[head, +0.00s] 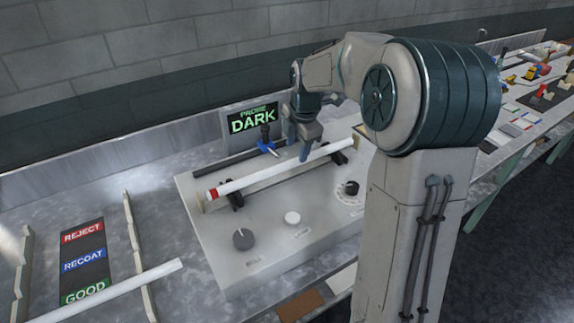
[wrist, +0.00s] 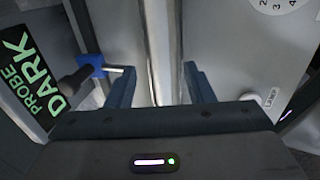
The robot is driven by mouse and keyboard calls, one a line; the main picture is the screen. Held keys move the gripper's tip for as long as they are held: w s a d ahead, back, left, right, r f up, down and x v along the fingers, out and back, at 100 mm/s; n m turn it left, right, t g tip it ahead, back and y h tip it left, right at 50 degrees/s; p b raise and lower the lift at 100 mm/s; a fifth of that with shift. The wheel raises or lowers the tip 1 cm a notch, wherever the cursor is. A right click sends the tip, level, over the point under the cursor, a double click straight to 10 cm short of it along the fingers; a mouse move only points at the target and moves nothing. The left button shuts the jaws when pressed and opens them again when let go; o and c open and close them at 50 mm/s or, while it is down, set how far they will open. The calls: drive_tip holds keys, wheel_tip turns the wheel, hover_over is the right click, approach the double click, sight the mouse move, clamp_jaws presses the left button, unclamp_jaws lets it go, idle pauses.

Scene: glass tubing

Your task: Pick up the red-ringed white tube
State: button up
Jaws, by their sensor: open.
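The red-ringed white tube (head: 255,181) lies across two dark supports on the grey console, its red ring (head: 212,194) at the left end. My gripper (head: 304,154) points down over the tube, right of its middle. In the wrist view the tube (wrist: 162,45) runs between the two blue-grey fingers of my gripper (wrist: 163,88), with a gap on each side. The fingers are open and hold nothing. In the head view one finger partly hides the other, and my arm covers part of the console's right side.
A blue-based probe (head: 267,148) stands just behind the tube, close to the left finger in the wrist view. A screen (head: 253,120) reads "PROBE DARK". Knobs (head: 243,239) sit in front. Another white tube (head: 125,283) lies at lower left near the REJECT, RECOAT and GOOD labels (head: 83,262).

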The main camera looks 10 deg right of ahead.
sight(295, 159)
drive_tip(key=f, duration=0.2)
drive_tip(key=w+f, duration=0.1)
drive_tip(key=f, duration=0.1)
drive_tip(key=shift+f+p, duration=0.35)
drive_tip(key=shift+f, duration=0.05)
clamp_jaws()
